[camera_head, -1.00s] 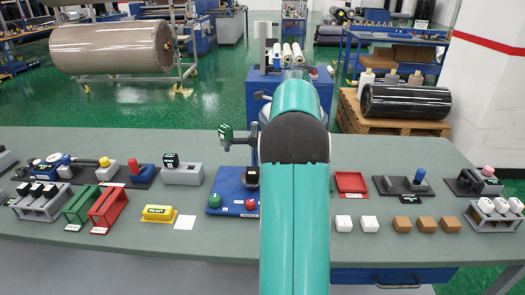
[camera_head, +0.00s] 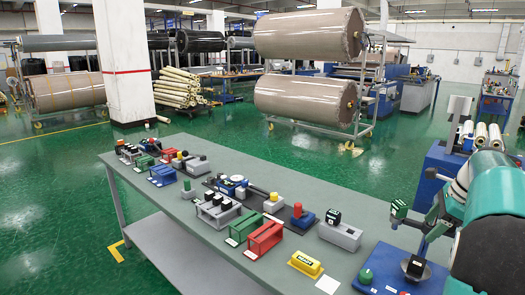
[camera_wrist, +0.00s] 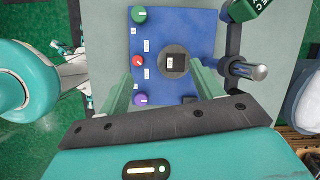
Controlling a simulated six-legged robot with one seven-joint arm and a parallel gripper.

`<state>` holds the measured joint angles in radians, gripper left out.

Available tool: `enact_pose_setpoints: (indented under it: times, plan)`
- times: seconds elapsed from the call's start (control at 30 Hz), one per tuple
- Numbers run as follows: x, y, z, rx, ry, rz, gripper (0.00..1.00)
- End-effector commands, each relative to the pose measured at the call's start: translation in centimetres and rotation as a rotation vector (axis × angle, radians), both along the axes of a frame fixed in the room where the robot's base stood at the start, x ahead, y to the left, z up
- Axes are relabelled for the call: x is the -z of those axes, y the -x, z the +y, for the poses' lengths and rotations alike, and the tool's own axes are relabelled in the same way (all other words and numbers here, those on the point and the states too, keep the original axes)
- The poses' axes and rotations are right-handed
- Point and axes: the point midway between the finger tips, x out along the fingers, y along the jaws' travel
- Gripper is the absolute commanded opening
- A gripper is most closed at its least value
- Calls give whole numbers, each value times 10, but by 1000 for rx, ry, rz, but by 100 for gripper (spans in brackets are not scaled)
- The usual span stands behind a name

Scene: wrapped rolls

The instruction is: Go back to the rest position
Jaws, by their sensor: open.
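My gripper (camera_wrist: 165,75) shows in the wrist view with its two green fingers spread apart and nothing between them. It points down over a blue panel (camera_wrist: 196,30) with green, red and purple knobs, and a grey disc (camera_wrist: 163,60) bearing a dark square block lies between and beyond the fingertips. The height above the panel is hard to tell. The blue panel (camera_head: 382,262) also shows there, partly cut off.
The grey-green table (camera_head: 190,208) carries red, green and blue racks, a yellow block (camera_head: 306,264) and a grey block with a dark cube (camera_head: 340,235). Large wrapped rolls (camera_head: 305,98) stand on a rack behind. Green floor is clear between table and rolls.

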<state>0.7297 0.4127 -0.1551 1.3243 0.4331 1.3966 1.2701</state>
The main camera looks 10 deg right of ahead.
Motion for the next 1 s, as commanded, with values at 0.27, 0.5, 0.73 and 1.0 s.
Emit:
enact_pose_setpoints:
  times: [0.27, 0.5, 0.73, 1.0]
  plan:
    - [-32, 3, 107, -384, 169, -73, 66]
    - [-43, 24, 191, -722, 320, -133, 66]
    - [-42, 58, 262, -1055, 468, -190, 66]
    - [-26, 108, 331, -1449, 657, -255, 66]
